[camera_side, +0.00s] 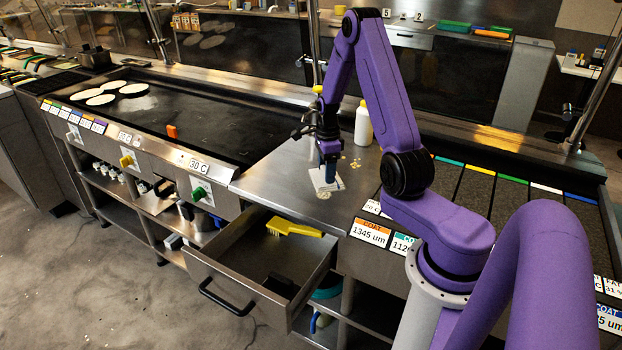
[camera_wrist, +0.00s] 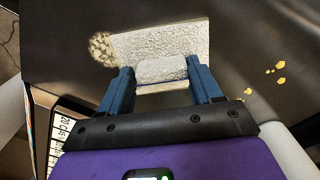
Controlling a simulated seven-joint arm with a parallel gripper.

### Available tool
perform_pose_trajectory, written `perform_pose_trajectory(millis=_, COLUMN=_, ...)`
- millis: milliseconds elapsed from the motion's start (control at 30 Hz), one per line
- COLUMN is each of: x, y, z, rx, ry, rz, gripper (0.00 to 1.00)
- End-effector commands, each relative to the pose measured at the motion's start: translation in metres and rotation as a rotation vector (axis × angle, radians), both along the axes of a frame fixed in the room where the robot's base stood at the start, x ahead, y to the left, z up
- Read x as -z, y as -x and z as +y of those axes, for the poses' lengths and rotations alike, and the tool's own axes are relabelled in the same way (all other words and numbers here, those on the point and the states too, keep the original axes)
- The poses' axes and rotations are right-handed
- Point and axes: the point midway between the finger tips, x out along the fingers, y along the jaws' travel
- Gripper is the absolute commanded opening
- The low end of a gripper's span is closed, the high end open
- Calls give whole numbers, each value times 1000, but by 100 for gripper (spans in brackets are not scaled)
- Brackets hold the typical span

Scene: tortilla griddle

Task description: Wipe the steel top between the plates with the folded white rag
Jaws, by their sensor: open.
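The folded white rag (camera_side: 319,184) lies on the steel top (camera_side: 275,178) between the dark griddle plate (camera_side: 205,115) and the dark plates at right. In the wrist view the rag (camera_wrist: 180,40) is a rough white rectangle with a raised fold facing me. My gripper (camera_side: 329,172) is low over the rag, pointing down. In the wrist view its blue fingers (camera_wrist: 160,68) are open, one on each side of the raised fold. A tan crumbly patch (camera_wrist: 102,48) touches the rag's left end. Yellow bits (camera_wrist: 268,82) lie on the steel to the right.
An open drawer (camera_side: 262,262) below the steel top holds a yellow brush (camera_side: 292,228). A white bottle (camera_side: 363,125) stands behind my gripper. Pale tortillas (camera_side: 134,88) and an orange block (camera_side: 172,131) are on the griddle. The steel left of the rag is clear.

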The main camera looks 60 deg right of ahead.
Motion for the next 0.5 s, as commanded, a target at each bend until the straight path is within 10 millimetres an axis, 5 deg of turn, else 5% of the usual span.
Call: perform_pose_trajectory(millis=500, x=-6, y=0, z=-2, rx=2, ry=2, rz=-2, gripper=68)
